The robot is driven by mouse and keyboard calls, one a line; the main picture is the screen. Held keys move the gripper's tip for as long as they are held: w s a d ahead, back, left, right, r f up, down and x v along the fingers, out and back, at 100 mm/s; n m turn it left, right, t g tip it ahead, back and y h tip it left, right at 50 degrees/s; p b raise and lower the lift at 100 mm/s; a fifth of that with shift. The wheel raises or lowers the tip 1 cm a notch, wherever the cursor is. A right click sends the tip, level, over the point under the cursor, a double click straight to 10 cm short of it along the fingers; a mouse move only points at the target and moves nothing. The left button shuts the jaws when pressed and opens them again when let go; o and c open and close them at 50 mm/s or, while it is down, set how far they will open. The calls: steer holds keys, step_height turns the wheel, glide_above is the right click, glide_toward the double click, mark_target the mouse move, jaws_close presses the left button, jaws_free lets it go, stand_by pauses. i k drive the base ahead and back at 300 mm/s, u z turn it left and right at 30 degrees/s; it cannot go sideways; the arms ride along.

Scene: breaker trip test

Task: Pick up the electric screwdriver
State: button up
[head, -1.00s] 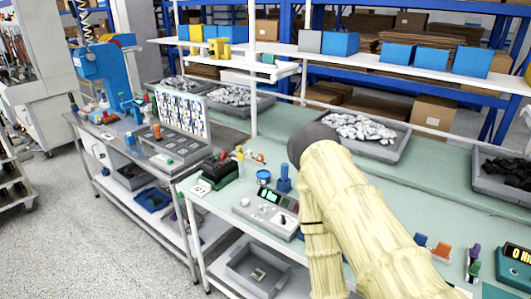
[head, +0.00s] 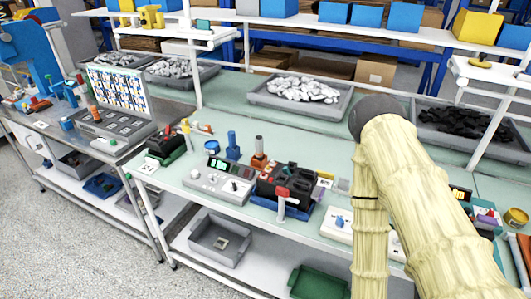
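I cannot pick out the electric screwdriver for certain in the head view. A black box-like unit (head: 287,183) with red parts stands near the front edge of the green-topped bench (head: 178,187). A small upright tool with a white shaft and red top (head: 282,204) stands at its front; it is too small to identify. My arm, in a pale yellow sleeve, rises on the right, bends at a dark joint and runs down out of the picture. My gripper is out of view, and the arm hides part of the bench.
A grey device with a display (head: 218,181) stands left of the black unit, and a white box (head: 338,224) right of it. A grey bin (head: 220,240) and a green tray (head: 318,283) are on the lower shelf. Trays of parts (head: 302,93) line the bench's back.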

mark_target(258, 138)
steer(key=k, duration=0.5)
steer(key=u, duration=2.1)
steer(key=i, duration=1.15)
steer(key=z, duration=2)
